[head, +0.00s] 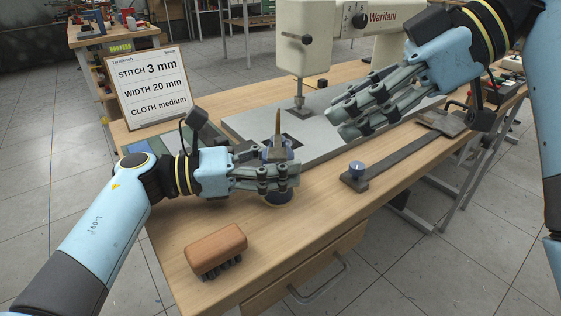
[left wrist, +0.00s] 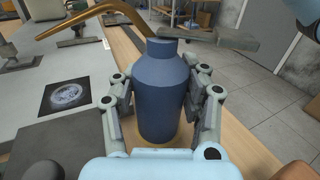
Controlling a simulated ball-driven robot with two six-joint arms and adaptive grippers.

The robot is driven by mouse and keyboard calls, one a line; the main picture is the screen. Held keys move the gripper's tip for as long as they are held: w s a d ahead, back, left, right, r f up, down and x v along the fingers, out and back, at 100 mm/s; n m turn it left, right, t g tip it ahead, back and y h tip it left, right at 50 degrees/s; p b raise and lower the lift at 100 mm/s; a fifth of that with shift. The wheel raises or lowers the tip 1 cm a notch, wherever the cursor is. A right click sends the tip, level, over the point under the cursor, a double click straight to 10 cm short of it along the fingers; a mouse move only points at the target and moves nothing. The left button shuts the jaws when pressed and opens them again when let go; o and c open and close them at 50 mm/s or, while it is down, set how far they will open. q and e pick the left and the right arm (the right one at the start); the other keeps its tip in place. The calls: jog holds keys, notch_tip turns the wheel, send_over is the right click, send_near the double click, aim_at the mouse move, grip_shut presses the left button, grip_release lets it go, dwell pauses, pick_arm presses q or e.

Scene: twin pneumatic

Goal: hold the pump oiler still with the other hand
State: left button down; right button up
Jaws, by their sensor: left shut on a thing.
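The pump oiler stands upright on the wooden bench, with a blue body (left wrist: 162,90) and a curved brass spout (head: 278,127). In the left wrist view, its body sits between the two fingers of my left gripper (left wrist: 162,118), one on each side. My left gripper (head: 277,177) is shut on the oiler. In the head view, its fingers hide the middle of the body, and the base shows below them. My right gripper (head: 342,124) is raised above the bench to the right, with its fingers extended and apart and nothing seen between them.
A sewing machine (head: 304,38) stands behind the oiler on a grey plate (head: 240,125). A card (head: 148,82) reads stitch 3 mm, width 20 mm, cloth medium. A wooden brush (head: 216,248) lies at the front left.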

grip_shut()
dwell(1.4)
